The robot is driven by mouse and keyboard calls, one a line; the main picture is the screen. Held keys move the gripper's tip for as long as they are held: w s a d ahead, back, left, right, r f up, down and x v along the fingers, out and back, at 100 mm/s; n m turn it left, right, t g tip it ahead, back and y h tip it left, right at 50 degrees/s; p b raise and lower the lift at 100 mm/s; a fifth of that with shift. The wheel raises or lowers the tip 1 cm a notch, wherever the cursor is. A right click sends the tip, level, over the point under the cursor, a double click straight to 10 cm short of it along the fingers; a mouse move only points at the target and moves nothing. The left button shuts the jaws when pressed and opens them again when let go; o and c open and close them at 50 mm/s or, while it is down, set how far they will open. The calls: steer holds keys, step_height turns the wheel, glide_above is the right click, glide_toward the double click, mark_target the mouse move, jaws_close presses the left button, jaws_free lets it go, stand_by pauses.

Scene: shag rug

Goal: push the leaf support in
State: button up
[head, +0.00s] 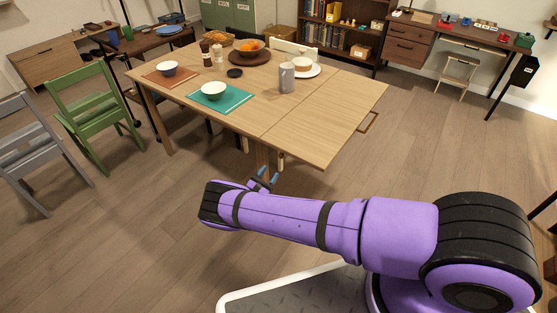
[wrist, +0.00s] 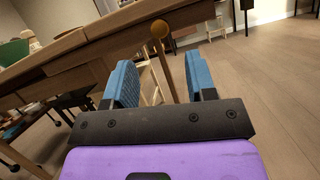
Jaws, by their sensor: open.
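The wooden table (head: 225,105) has its leaf (head: 325,118) raised level at the right end. In the wrist view, a round wooden knob (wrist: 160,28), which looks like the end of the leaf support, shows at the table's underside edge (wrist: 110,47). My gripper (head: 267,179) is by the near edge of the table, low beside the leaf. Its blue fingers also show in the wrist view (wrist: 160,85), apart and with nothing gripped. The knob appears beyond the fingertips, not touching them. How far the support sticks out cannot be told.
Bowls, a teal mat (head: 222,98), a fruit bowl (head: 249,50) and a grey canister (head: 286,78) stand on the table; the leaf is bare. A green chair (head: 97,118) and a grey chair (head: 35,155) stand left. The floor (head: 440,130) right of the leaf is clear.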

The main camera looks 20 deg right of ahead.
mark_target(280, 157)
steer(key=x, duration=0.7)
steer(key=shift+w+d+r, duration=0.1)
steer(key=shift+r, duration=0.05)
jaws_close()
